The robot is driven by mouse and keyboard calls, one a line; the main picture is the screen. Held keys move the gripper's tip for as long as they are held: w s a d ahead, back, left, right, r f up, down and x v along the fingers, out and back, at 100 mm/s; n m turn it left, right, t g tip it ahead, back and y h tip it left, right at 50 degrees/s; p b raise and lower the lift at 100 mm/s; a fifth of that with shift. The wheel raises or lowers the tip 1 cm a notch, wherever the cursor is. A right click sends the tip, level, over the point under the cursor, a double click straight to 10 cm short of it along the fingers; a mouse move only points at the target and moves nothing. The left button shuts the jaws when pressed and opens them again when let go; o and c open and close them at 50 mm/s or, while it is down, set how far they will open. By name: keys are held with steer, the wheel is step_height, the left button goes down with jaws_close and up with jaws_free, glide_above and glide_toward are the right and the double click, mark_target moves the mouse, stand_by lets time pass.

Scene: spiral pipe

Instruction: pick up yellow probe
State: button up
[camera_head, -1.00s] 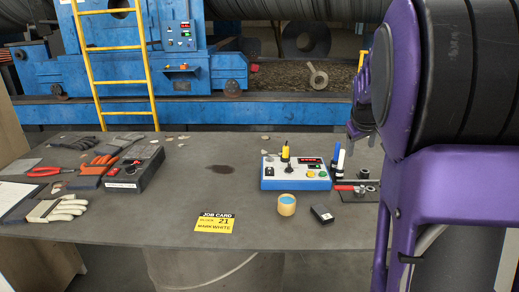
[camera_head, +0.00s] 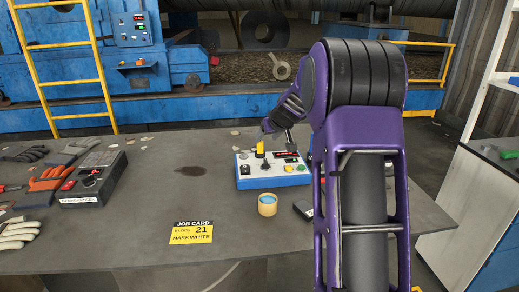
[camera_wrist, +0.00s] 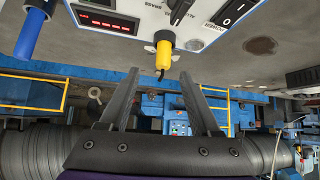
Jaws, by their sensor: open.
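The yellow probe (camera_head: 260,149) stands upright on the top of the blue-and-white control box (camera_head: 272,182), at its back left. In the wrist view the probe (camera_wrist: 163,55) has a yellow body and a dark thin tip, and that view is upside down. My gripper (camera_wrist: 160,74) is open and empty. Its two dark fingers spread either side of the line to the probe, with the probe just beyond the fingertips. In the head view my gripper is small and dark behind and above the box, partly hidden by my arm.
A tape roll (camera_head: 267,204) stands before the box, with a small black block (camera_head: 303,210) beside it. A black control box (camera_head: 93,180), gloves and tools lie left. The table's middle, around the job card (camera_head: 191,232), is mostly clear.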

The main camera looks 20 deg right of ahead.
mark_target(258, 145)
steer(key=x, duration=0.9)
steer(key=shift+w+a+f, duration=0.15)
steer(key=shift+w+a, duration=0.15)
steer(key=shift+w, duration=0.1)
steer(key=shift+c, duration=0.3)
jaws_close()
